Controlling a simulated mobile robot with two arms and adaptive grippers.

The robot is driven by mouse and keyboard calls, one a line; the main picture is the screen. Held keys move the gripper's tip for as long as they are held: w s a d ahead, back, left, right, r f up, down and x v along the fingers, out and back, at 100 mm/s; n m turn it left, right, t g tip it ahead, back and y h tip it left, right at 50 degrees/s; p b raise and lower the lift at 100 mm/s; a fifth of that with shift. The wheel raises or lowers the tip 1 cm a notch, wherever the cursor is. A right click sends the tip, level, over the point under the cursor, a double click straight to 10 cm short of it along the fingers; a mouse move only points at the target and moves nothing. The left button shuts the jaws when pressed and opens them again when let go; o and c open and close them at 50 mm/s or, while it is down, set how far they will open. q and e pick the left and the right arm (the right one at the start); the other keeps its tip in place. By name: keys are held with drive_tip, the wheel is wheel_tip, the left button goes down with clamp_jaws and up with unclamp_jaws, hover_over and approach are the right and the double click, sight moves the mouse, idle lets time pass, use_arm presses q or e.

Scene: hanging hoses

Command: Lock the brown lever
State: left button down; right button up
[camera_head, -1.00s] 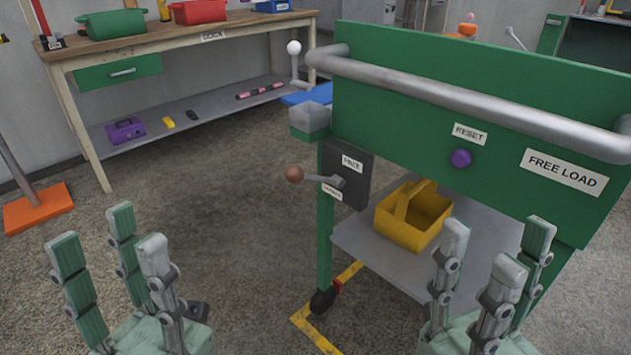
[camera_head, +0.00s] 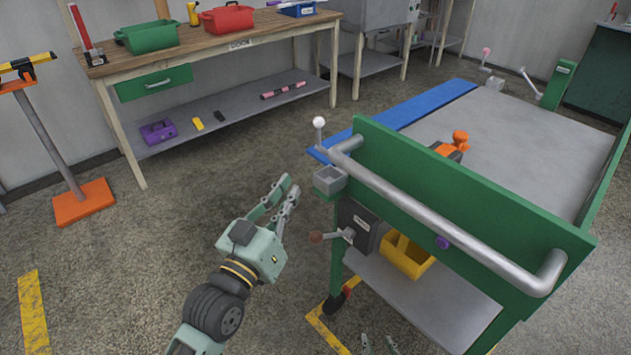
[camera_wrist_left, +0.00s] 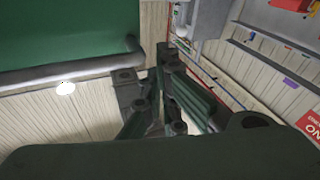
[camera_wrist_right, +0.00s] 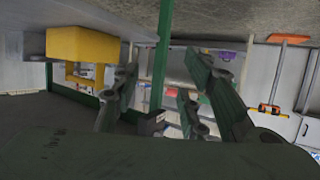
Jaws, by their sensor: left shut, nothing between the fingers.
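The brown lever is a grey arm with a brown ball knob (camera_head: 316,237) on a dark plate (camera_head: 360,225) at the left end of the green cart. The knob points left, towards my left gripper. My left gripper (camera_head: 289,186) is shut and empty, left of the lever and apart from it; its fingers also show close together in the left wrist view (camera_wrist_left: 172,88). My right gripper's fingertips (camera_head: 378,345) just show at the bottom edge of the head view. In the right wrist view its fingers (camera_wrist_right: 160,85) stand apart, with nothing seen between them.
The green cart (camera_head: 450,200) has a grey handrail, a yellow bin (camera_head: 405,257) on its lower shelf and a white-knobbed lever (camera_head: 319,123) at its corner. A workbench (camera_head: 235,40) stands behind.

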use_arm(q)
drive_tip(key=w+d+f+g+y+p, duration=0.1)
drive_tip(key=w+d+f+g+p, duration=0.3)
drive_tip(key=f+g+p, duration=0.4)
drive_tip(key=g+p, duration=0.1)
drive_tip(key=p, duration=0.6)
drive_tip(key=shift+w+d+f+p, duration=0.25)
drive_tip(key=shift+d+f+p, duration=0.1)
drive_tip(key=shift+d+f, duration=0.05)
use_arm(e)
drive_tip(key=s+d+f+g+h, duration=0.1)
drive_tip(key=s+d+f+g, duration=0.2)
drive_tip(key=s, duration=0.8)
drive_tip(key=s+d+f+g+h, duration=0.1)
drive_tip(key=s+d+f+g, duration=0.2)
drive_tip(key=s, duration=0.9)
drive_tip(key=s+d+f+g+h, duration=0.1)
drive_tip(key=s+d+f+g, duration=0.2)
drive_tip(key=s, duration=0.9)
drive_tip(key=d+g, duration=0.1)
drive_tip(key=g, duration=0.2)
drive_tip(key=shift+s+d+m+g+h, duration=0.15)
drive_tip(key=shift+s+m+g+h, duration=0.05)
drive_tip(key=shift+m+g+h, duration=0.1)
